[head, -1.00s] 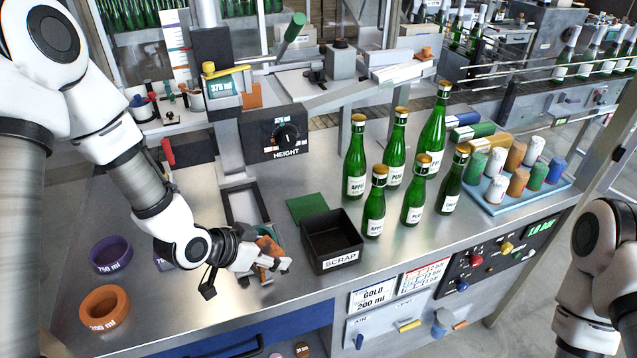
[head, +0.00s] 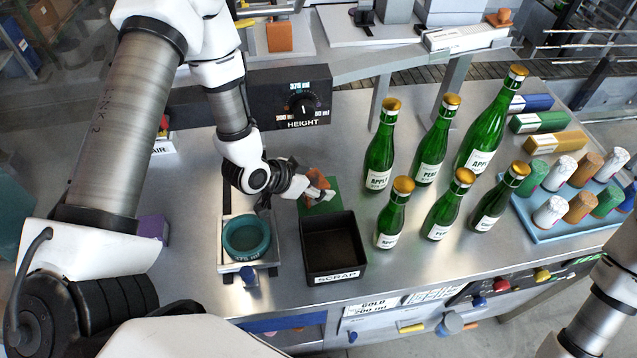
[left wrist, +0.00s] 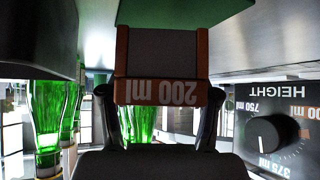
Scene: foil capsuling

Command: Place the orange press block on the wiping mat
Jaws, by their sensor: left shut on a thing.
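The orange press block (head: 318,182), marked 200 ml, is between the fingers of my left gripper (head: 314,190). The left wrist view shows the block (left wrist: 160,92) upside down, with a finger on either side of it. The green wiping mat (head: 326,207) lies flat on the bench behind the scrap bin; the gripper and block cover part of it. In the left wrist view the mat (left wrist: 180,12) meets the block's base, at or very close to contact. My right gripper is out of view; only part of that arm shows.
The black scrap bin (head: 350,262) stands just in front of the mat. Several green bottles (head: 430,160) stand to the right. The press seat with a teal ring (head: 246,238) is front left, and the height dial box (head: 290,95) is behind.

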